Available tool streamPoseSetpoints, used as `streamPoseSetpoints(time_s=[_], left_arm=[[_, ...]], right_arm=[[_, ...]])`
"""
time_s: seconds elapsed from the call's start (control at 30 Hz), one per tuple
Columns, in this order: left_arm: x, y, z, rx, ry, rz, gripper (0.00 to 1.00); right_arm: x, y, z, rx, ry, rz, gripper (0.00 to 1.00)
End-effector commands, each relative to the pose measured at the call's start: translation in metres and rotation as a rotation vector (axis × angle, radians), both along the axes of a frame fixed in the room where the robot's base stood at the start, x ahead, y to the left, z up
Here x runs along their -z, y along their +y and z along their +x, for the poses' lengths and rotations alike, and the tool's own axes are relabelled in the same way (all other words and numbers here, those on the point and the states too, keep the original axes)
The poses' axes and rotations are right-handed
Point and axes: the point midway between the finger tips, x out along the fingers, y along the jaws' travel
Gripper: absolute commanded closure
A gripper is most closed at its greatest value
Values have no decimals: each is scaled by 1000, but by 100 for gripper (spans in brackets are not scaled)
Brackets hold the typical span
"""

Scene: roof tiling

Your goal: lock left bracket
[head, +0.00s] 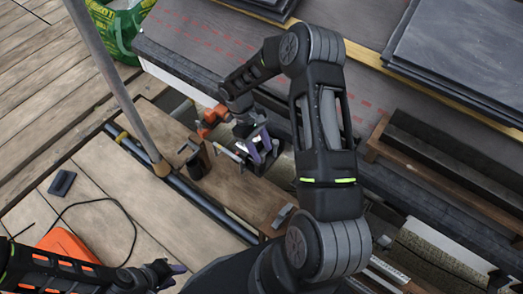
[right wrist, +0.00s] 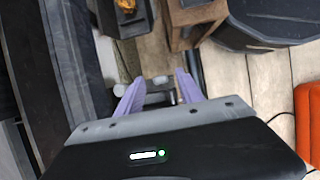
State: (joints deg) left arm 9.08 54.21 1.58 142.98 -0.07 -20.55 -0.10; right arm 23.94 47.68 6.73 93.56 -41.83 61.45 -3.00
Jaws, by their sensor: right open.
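My right gripper (head: 262,150) is open, its purple fingers pointing down over the wooden plank beside the roof edge. Grey metal bracket parts (head: 240,155) lie just left of its fingers in the head view. In the right wrist view, a grey metal bracket (right wrist: 157,88) shows between and beyond the spread fingers of the right gripper (right wrist: 160,95). I cannot tell whether the fingers touch it, or how its lever sits. Another small grey metal piece (head: 284,215) is on the plank nearer to me. My left gripper (head: 174,268) is low at the left; its finger opening is unclear.
An orange tool (head: 212,116) and a dark cup-like holder (head: 196,162) are close to the right gripper. A grey pole (head: 108,70) rises at the left. Dark slates (head: 460,45) are stacked at upper right. An orange case (head: 75,243) with a cable lies on the deck.

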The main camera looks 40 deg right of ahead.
Motion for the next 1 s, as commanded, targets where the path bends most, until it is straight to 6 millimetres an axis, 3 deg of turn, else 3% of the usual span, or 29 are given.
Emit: streamPoseSetpoints(time_s=[0.33,0.87,1.0], left_arm=[[1,0,0,0,0,0,64],[1,0,0,0,0,0,64],[1,0,0,0,0,0,64]], right_arm=[[6,0,-2,-1,-1,1,56],[5,0,-2,-1,-1,1,99],[5,0,-2,-1,-1,1,100]])
